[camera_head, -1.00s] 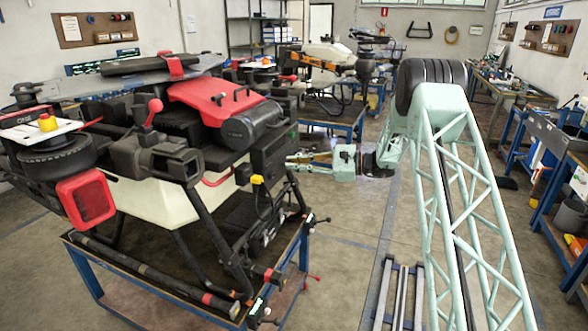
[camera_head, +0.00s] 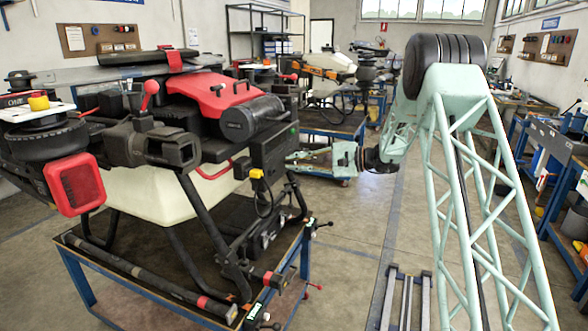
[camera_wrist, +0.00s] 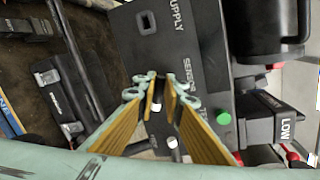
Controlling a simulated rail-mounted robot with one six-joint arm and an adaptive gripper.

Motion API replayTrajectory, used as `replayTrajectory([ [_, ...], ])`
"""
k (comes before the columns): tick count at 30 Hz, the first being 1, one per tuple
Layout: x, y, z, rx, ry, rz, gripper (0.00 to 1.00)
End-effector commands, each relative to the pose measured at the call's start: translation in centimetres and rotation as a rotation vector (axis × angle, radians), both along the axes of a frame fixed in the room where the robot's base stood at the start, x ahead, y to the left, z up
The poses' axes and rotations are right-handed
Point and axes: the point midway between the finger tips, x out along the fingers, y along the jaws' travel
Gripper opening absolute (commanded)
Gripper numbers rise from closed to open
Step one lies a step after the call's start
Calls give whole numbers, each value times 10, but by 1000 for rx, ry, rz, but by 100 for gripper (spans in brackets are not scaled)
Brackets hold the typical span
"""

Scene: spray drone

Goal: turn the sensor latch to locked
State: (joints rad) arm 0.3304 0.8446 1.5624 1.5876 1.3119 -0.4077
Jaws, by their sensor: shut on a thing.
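The dark sensor panel (camera_wrist: 190,48) on the side of the drone shows in the wrist view, with the words SUPPLY and SENSOR on it. It also shows in the head view as a dark box (camera_head: 272,152) with a small green light. My gripper (camera_wrist: 160,92) has its yellow-padded fingers close together over the panel beside the SENSOR label. They are shut on the sensor latch, which is mostly hidden between them. In the head view my gripper (camera_head: 292,156) reaches leftward to the box. The latch's exact angle cannot be read.
The drone (camera_head: 150,190) stands on a blue-framed bench (camera_head: 90,262). A yellow connector with a cable (camera_head: 257,174) hangs below the box.

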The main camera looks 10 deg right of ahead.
Motion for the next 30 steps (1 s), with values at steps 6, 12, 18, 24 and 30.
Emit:
replayTrajectory([
  [6,-1,1,-4,-72,-106,0,0],
  [12,-2,1,-4,-140,-207,0,0],
  [18,-2,1,-5,-195,-285,0,0],
  [24,-2,1,-6,-226,-333,0,0],
  [30,-2,1,-6,-237,-349,-1,0],
])
